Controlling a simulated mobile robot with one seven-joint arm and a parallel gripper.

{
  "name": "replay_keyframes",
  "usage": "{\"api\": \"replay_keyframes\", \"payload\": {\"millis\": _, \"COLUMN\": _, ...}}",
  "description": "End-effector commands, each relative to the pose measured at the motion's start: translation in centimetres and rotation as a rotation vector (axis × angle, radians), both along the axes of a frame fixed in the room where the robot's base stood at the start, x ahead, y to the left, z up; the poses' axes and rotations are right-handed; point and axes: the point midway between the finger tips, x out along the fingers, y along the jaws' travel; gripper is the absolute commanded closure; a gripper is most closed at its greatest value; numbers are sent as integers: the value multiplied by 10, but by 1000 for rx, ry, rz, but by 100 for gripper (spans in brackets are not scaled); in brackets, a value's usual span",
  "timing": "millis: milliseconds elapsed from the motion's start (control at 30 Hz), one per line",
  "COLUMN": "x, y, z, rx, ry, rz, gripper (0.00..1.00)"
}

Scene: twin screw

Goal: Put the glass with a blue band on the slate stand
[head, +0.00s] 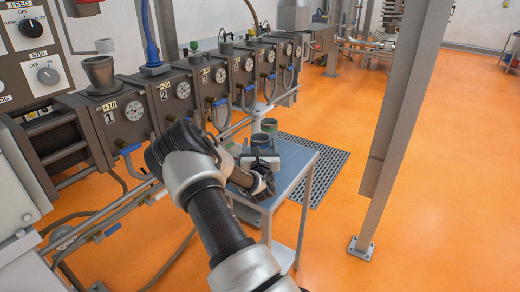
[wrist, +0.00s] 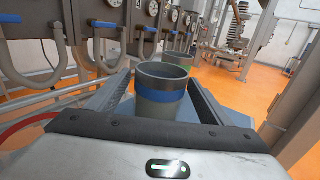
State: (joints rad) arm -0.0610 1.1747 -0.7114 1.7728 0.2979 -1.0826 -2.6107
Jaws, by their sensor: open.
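The glass with a blue band (wrist: 160,92) is a grey, open-topped cup standing upright in the middle of the wrist view. My gripper (wrist: 163,82) is open, with one finger on each side of this glass; a gap shows at the left, and contact at the right is hard to judge. In the head view my gripper (head: 262,160) is over the small blue-topped table (head: 293,165), and a cup rim shows just behind it. I cannot pick out the slate stand in either view.
A row of numbered grey machine units (head: 130,117) with hoses runs along the left. A grey post (head: 395,130) stands to the right of the table.

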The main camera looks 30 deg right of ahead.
Motion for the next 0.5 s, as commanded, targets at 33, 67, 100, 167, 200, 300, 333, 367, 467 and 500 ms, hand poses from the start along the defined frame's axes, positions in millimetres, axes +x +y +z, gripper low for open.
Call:
{"api": "replay_keyframes", "payload": {"millis": 33, "x": -4, "y": 3, "z": 0, "rx": 1, "ry": 1, "rz": 0, "gripper": 27}}
{"api": "replay_keyframes", "payload": {"millis": 67, "x": -6, "y": 5, "z": 0, "rx": 1, "ry": 1, "rz": 1, "gripper": 27}}
{"api": "replay_keyframes", "payload": {"millis": 100, "x": -11, "y": 9, "z": 0, "rx": 1, "ry": 2, "rz": 1, "gripper": 27}}
{"api": "replay_keyframes", "payload": {"millis": 167, "x": -21, "y": 16, "z": 0, "rx": 0, "ry": 4, "rz": 1, "gripper": 27}}
{"api": "replay_keyframes", "payload": {"millis": 200, "x": -28, "y": 20, "z": 0, "rx": 0, "ry": 4, "rz": 1, "gripper": 27}}
{"api": "replay_keyframes", "payload": {"millis": 300, "x": -47, "y": 33, "z": 0, "rx": 0, "ry": 4, "rz": 0, "gripper": 27}}
{"api": "replay_keyframes", "payload": {"millis": 333, "x": -53, "y": 37, "z": 1, "rx": -1, "ry": 3, "rz": 1, "gripper": 27}}
{"api": "replay_keyframes", "payload": {"millis": 367, "x": -58, "y": 40, "z": 0, "rx": 1, "ry": 3, "rz": 1, "gripper": 27}}
{"api": "replay_keyframes", "payload": {"millis": 467, "x": -74, "y": 51, "z": 0, "rx": -1, "ry": 3, "rz": 1, "gripper": 27}}
{"api": "replay_keyframes", "payload": {"millis": 500, "x": -80, "y": 54, "z": 1, "rx": 0, "ry": 1, "rz": 1, "gripper": 27}}
